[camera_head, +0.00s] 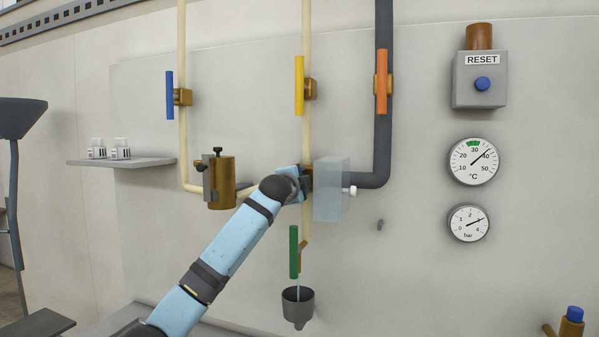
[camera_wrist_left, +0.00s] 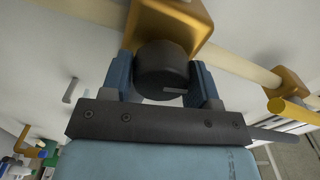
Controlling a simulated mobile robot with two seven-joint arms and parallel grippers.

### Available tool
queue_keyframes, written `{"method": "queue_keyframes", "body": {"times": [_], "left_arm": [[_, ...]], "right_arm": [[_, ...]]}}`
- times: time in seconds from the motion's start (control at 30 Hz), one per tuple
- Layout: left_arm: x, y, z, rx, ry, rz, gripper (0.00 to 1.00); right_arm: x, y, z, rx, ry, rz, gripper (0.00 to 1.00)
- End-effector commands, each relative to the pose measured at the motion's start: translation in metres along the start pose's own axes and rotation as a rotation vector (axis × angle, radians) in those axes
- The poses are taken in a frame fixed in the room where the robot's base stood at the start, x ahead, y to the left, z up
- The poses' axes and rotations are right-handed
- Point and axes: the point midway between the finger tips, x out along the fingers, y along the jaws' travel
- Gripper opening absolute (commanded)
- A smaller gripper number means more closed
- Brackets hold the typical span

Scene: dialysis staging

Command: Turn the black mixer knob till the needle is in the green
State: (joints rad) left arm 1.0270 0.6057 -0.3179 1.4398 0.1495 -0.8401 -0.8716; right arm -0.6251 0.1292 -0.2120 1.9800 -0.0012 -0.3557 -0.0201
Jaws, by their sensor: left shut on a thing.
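The black mixer knob (camera_wrist_left: 162,72) is a short dark cylinder with a light mark, on a brass body (camera_wrist_left: 178,22) in the left wrist view. My left gripper (camera_wrist_left: 160,82) is shut on it, with one blue finger on either side. In the head view my left gripper (camera_head: 303,182) reaches the pipe at the middle and hides the knob. The temperature gauge (camera_head: 473,162) has a green band at the top, around 30. Its needle points up and right, near 40, to the right of the green. My right gripper is not in view.
A clear bluish box (camera_head: 331,190) stands right beside my left gripper. Yellow (camera_head: 299,86), blue (camera_head: 169,95) and orange (camera_head: 382,82) levers are above. A green lever (camera_head: 293,252) hangs over a grey drain cup (camera_head: 298,306) receiving water. A bar gauge (camera_head: 468,223) is at right.

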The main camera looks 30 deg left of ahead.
Motion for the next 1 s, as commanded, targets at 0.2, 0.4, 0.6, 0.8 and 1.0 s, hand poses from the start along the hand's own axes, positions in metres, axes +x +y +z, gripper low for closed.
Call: {"method": "queue_keyframes", "body": {"times": [0.2, 0.4, 0.6, 0.8, 1.0], "left_arm": [[0.0001, 0.0005, 0.0007, 0.176, -0.002, 0.001, 0.31], [0.0001, 0.0017, 0.0008, 0.291, -0.001, 0.000, 0.31], [0.0002, 0.0029, 0.0004, 0.359, 0.000, 0.000, 0.31], [0.0002, 0.0028, 0.0006, 0.383, 0.000, 0.000, 0.31], [0.0002, 0.0028, 0.0004, 0.386, 0.000, 0.000, 0.31]], "right_arm": [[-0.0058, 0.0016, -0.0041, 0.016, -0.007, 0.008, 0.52], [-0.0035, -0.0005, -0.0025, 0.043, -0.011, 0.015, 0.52], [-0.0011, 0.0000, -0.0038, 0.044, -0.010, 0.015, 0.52], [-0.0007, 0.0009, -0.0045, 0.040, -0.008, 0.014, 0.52], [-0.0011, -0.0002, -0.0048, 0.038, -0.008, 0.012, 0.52]]}}
